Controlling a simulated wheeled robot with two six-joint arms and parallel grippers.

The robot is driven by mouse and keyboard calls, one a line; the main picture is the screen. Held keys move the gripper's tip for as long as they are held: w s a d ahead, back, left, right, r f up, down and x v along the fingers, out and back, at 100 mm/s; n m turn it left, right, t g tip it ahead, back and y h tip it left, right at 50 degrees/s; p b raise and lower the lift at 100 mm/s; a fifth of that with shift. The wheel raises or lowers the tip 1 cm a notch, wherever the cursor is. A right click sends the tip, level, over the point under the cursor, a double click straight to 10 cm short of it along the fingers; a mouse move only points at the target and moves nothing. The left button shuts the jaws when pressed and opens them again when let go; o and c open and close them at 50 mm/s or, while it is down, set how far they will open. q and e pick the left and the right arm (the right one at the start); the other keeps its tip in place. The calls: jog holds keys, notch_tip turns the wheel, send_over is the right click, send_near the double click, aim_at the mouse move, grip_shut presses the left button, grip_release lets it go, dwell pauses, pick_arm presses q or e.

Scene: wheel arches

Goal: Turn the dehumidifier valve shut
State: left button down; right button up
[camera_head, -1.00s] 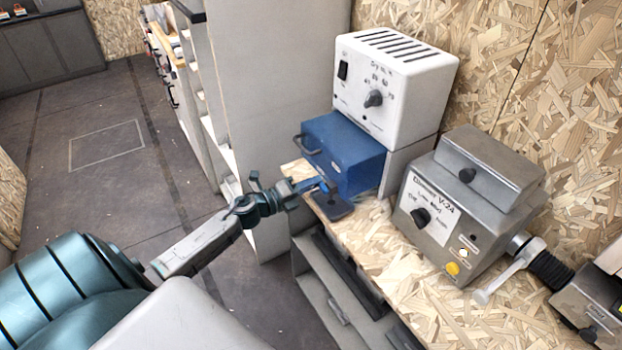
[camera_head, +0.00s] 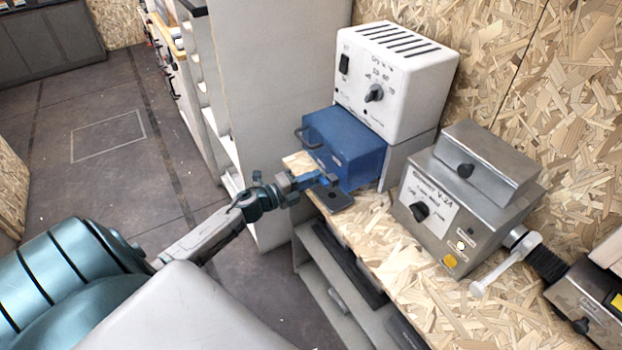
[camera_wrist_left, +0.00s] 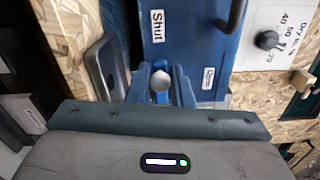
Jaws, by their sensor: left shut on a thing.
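The white dehumidifier (camera_head: 400,85) stands on the bench with a blue box (camera_head: 345,148) under its front. In the left wrist view the blue face (camera_wrist_left: 190,40) carries a "Shut" label (camera_wrist_left: 157,26) at left and an "Open" label (camera_wrist_left: 208,78) at right. My left gripper (camera_head: 326,181) is at the lower front of the blue box, shut on the valve. The fingers hide most of the valve, so its angle is unclear. My right gripper is not in view.
A dark flat tray (camera_head: 339,198) lies beside the gripper on the chipboard bench (camera_head: 375,235). A grey metal unit (camera_head: 465,195) with a pale crank handle (camera_head: 505,262) stands to the right. A tall pale cabinet (camera_head: 275,90) stands behind my left arm. The floor at left is open.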

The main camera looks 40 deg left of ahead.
pick_arm(q)
jog(key=c, duration=1.3)
grip_release()
jog(key=b+v, duration=0.1)
jog(key=v, duration=0.9)
jog(key=shift+s+a+f+b, duration=0.1)
jog(key=shift+s+a+b, duration=0.1)
jog(key=shift+s+b, duration=0.2)
